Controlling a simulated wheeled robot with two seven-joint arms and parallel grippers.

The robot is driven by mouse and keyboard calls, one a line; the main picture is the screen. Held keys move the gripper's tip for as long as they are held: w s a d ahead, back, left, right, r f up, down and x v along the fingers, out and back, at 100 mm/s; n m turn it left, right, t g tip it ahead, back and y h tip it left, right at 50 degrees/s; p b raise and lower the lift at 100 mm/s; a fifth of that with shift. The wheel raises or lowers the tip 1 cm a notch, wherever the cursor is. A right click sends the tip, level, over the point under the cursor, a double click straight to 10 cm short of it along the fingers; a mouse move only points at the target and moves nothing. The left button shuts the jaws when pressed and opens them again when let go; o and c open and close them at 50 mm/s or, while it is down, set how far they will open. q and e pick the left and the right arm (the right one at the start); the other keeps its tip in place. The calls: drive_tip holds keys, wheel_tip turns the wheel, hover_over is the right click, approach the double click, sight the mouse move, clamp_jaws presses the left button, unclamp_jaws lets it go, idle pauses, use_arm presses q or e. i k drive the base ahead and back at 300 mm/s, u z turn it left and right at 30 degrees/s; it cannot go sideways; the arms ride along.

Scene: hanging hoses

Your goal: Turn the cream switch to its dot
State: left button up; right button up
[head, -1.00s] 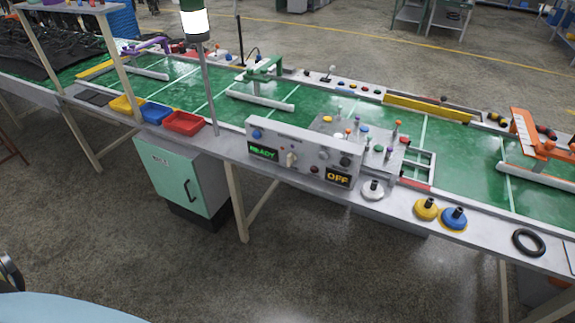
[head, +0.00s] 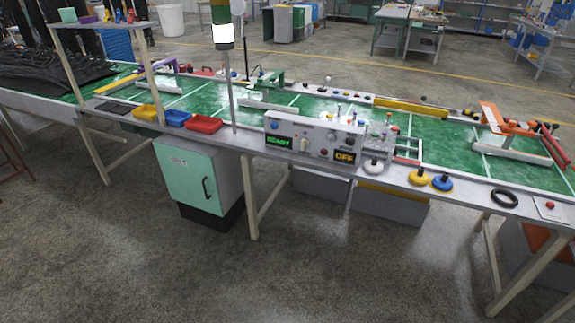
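The cream switch (head: 304,145) is a small knob on the front of a grey control panel (head: 291,128), in the middle of the head view. It sits just right of a green READY display (head: 279,142). An OFF display (head: 344,156) with yellow letters is at the panel's lower right. The dot for the switch is too small to make out, and so is the exact way the knob points. Neither of my grippers is in view.
The panel stands on the front edge of a long green-topped table (head: 475,150). A signal pole (head: 231,90) rises left of it. A mint cabinet (head: 188,178) stands below. Red (head: 204,124) and blue (head: 177,118) trays lie left. The floor in front is clear.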

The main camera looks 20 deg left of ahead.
sight(304, 143)
drive_tip(key=u, duration=0.7)
drive_tip(key=i, duration=1.35)
drive_tip(key=z, duration=0.65)
